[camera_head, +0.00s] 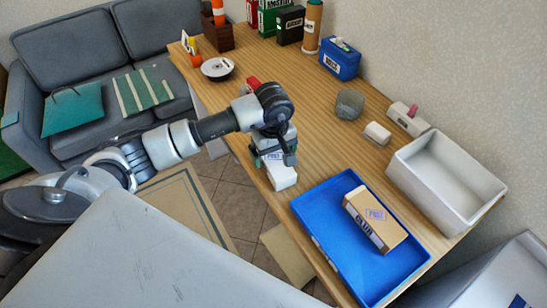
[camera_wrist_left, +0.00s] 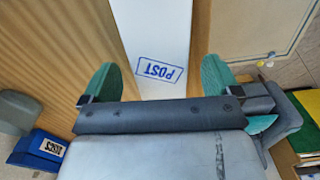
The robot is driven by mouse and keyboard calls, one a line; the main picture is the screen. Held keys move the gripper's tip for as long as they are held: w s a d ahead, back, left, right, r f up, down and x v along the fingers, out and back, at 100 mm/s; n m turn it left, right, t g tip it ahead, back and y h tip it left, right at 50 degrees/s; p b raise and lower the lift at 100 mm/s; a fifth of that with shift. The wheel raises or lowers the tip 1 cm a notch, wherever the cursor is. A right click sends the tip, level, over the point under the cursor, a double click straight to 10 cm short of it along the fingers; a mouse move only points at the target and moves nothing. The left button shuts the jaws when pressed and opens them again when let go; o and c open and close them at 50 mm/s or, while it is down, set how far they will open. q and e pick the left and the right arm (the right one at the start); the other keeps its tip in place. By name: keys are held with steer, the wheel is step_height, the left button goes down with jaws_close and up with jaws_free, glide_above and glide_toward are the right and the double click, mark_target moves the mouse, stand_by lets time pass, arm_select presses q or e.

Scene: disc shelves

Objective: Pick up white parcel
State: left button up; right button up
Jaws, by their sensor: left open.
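The white parcel (camera_head: 284,179) lies near the table's left edge in the head view, partly hidden by my left gripper. It has a blue POST stamp and fills the upper middle of the left wrist view (camera_wrist_left: 156,35). My left gripper (camera_head: 273,158) points down over it, with its dark body above the parcel. In the left wrist view its two green fingers (camera_wrist_left: 160,72) are apart, one on each side of the parcel. I cannot tell whether they touch it. My right gripper is not in view.
A blue tray (camera_head: 325,235) holding a brown box (camera_head: 374,218) is nearest the parcel, and a white bin (camera_head: 432,190) stands right of it. A grey-green object (camera_head: 349,104), a small white item (camera_head: 377,133) and a blue box (camera_head: 340,63) sit farther back.

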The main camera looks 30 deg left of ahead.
arm_select(q)
steer(key=shift+f, duration=0.45)
steer(key=shift+c, duration=0.3)
steer(key=c, duration=0.9)
steer(key=shift+c, duration=0.7)
steer(key=shift+r, duration=0.2)
